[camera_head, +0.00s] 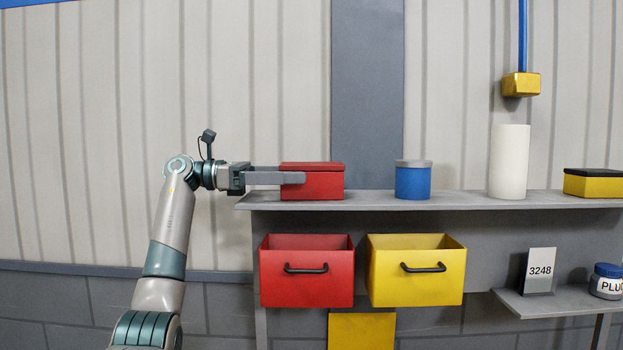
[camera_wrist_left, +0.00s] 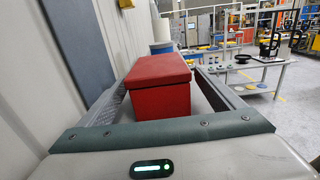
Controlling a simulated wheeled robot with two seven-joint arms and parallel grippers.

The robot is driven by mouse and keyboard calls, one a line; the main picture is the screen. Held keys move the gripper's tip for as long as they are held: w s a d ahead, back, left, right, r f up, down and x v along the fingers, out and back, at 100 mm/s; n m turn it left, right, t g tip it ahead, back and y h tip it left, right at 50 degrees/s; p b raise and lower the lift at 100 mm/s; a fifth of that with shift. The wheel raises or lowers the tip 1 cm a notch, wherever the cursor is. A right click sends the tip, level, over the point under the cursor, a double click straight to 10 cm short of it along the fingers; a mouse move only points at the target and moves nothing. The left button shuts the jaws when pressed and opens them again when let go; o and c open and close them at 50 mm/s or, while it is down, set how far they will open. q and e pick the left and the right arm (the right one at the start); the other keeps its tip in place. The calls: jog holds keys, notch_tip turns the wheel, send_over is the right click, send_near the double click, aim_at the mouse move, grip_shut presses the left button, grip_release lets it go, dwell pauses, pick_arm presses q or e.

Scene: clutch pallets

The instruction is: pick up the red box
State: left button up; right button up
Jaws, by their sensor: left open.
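The red box (camera_head: 325,184), with a red lid, sits upright at the left end of the grey shelf (camera_head: 470,200). My left gripper (camera_head: 302,178) reaches in level from the left, just above the shelf. It is open, and one finger overlaps the near left part of the box. In the left wrist view the red box (camera_wrist_left: 159,95) stands between the two spread fingers of the gripper (camera_wrist_left: 165,100), with a gap visible at its left. Whether a finger touches it at the right I cannot tell. My right gripper is not in view.
A blue can (camera_head: 413,181), a white cylinder (camera_head: 509,162) and a yellow box with a dark lid (camera_head: 594,184) stand farther right on the shelf. A red drawer (camera_head: 307,285) and a yellow drawer (camera_head: 416,285) are below. Space above the red box is clear.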

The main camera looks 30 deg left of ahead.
aim_at(311, 173)
pick_arm(q)
jog(key=x, duration=0.1)
jog(key=p+x, duration=0.2)
jog(key=shift+r, duration=0.25)
jog(key=shift+w+d+f+p, duration=0.1)
jog(key=shift+w+d+p, duration=0.25)
jog(key=shift+d, duration=0.25)
jog(key=shift+f, duration=0.1)
jog(key=c, duration=1.3)
jog(key=shift+c, duration=0.2)
